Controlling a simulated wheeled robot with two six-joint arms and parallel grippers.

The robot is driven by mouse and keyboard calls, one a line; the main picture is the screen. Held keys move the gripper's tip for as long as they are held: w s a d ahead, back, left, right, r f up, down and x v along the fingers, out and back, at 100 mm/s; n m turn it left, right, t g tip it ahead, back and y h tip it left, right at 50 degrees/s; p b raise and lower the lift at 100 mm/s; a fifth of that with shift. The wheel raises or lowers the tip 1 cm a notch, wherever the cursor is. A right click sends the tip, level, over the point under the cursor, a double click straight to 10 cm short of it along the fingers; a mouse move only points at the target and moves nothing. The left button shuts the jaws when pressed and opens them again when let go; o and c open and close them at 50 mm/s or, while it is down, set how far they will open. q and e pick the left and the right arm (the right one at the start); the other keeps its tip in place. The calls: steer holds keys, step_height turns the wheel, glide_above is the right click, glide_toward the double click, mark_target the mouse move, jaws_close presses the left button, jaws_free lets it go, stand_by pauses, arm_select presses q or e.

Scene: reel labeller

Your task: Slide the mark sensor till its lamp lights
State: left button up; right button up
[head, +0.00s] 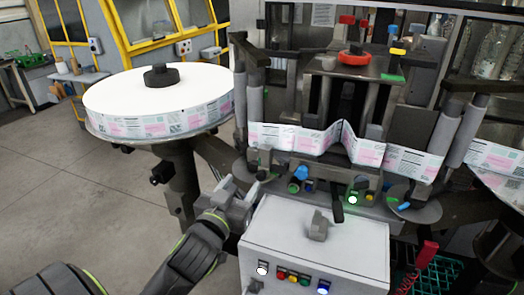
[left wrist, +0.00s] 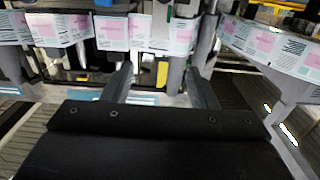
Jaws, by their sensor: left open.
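A label web (head: 315,140) runs across the labeller with a zigzag in its middle. Below it, a rail bears small parts: a blue knob (head: 301,173) with green and dark buttons under it, and to the right a small block with a bright white-green light (head: 352,199). I cannot tell for sure which part is the mark sensor or whether that light is its lamp. My left gripper (head: 243,200) is open and empty, left of the rail parts and beside the white control box. Its two fingers (left wrist: 160,88) point toward the machine in the left wrist view. My right gripper is not in view.
The white control box (head: 300,245) stands in front, with a grey handle (head: 317,226) on top and several coloured buttons. A large label reel (head: 125,98) stands at the left. A red knob (head: 354,58) tops the machine. Floor (head: 75,195) at left is clear.

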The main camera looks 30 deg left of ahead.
mark_target(264, 151)
arm_select(q)
steer(key=p+x, duration=0.3)
steer(key=x, duration=1.4)
steer(key=shift+w+a+f+p, duration=0.1)
steer(key=shift+w+a+p, duration=0.05)
steer(key=shift+p, duration=0.15)
jaws_close()
